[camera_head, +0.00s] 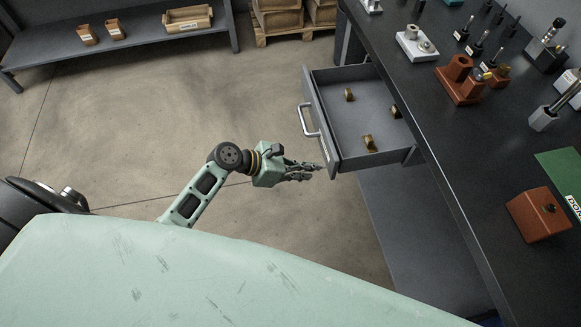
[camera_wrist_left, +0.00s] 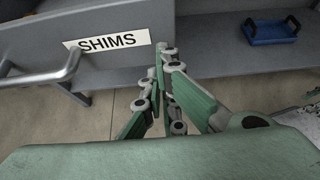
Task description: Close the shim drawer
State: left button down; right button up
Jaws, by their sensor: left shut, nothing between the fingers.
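The shim drawer (camera_head: 352,125) is grey and stands pulled out from the dark workbench in the head view. Several brass-coloured pieces lie inside it. Its handle (camera_head: 308,119) is a light metal bar on the front panel; the handle also shows at the left of the left wrist view (camera_wrist_left: 40,78), beside the label "SHIMS" (camera_wrist_left: 107,40). My left gripper (camera_head: 318,167) is shut and empty, with its fingertips close to the near end of the drawer front. In the left wrist view its fingers (camera_wrist_left: 163,60) point at the panel, right of the label. I cannot tell whether they touch it. My right gripper does not show.
The workbench (camera_head: 440,140) holds metal tools, brown blocks (camera_head: 538,214) and a green mat (camera_head: 562,175). A lower shelf (camera_head: 410,220) runs under it; a blue tray (camera_wrist_left: 271,32) shows in the wrist view. Open floor (camera_head: 150,110) lies left of the drawer.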

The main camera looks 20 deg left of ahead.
aim_at(388, 154)
pick_arm(q)
jog(key=shift+w+d, duration=0.5)
jog(key=shift+d, duration=0.35)
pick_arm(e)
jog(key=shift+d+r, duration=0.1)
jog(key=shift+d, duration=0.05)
pick_arm(q)
jog(key=shift+d, duration=0.1)
